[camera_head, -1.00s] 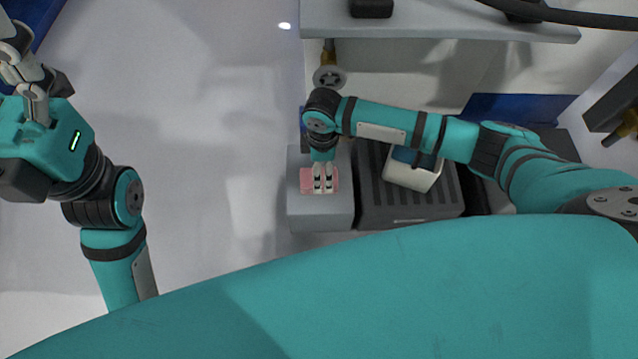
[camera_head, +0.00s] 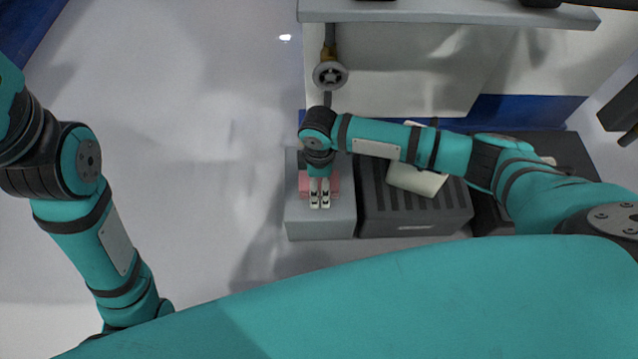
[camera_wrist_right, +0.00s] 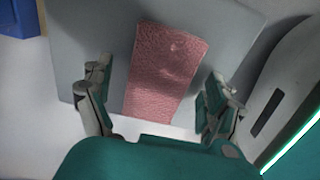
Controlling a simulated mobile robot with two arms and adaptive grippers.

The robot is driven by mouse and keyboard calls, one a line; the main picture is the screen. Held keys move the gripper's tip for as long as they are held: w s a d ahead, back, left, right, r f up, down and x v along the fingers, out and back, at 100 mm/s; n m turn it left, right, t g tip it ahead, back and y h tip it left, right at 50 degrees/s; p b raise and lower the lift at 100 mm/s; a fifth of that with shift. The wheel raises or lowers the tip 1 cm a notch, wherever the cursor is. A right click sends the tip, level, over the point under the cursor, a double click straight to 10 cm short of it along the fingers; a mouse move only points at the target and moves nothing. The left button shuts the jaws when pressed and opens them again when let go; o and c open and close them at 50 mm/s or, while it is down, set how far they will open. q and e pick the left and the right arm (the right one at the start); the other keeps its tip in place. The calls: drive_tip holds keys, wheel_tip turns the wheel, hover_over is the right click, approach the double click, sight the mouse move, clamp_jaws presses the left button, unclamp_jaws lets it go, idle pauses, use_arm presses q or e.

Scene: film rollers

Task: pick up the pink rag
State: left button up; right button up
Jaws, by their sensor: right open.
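The pink rag (camera_head: 304,184) lies flat on a light grey block-like surface (camera_head: 318,222). In the right wrist view the rag (camera_wrist_right: 165,72) is a textured pink rectangle lying between and ahead of the two fingers. My right gripper (camera_head: 319,203) points down over the rag and hides part of it in the head view. In the right wrist view the right gripper (camera_wrist_right: 160,112) is open, one finger on each side of the rag, with nothing held. My left arm is at the left of the head view, and its gripper is out of the picture.
A dark ribbed unit (camera_head: 410,215) stands right of the grey block, with a white container (camera_head: 415,181) on it under my right arm. A grey shelf (camera_head: 450,12) runs along the top, with a round pipe fitting (camera_head: 330,75) below it. The floor at left is clear.

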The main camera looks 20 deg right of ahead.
drive_tip(key=c, duration=1.3)
drive_tip(key=shift+o, duration=0.2)
drive_tip(key=shift+r, duration=0.1)
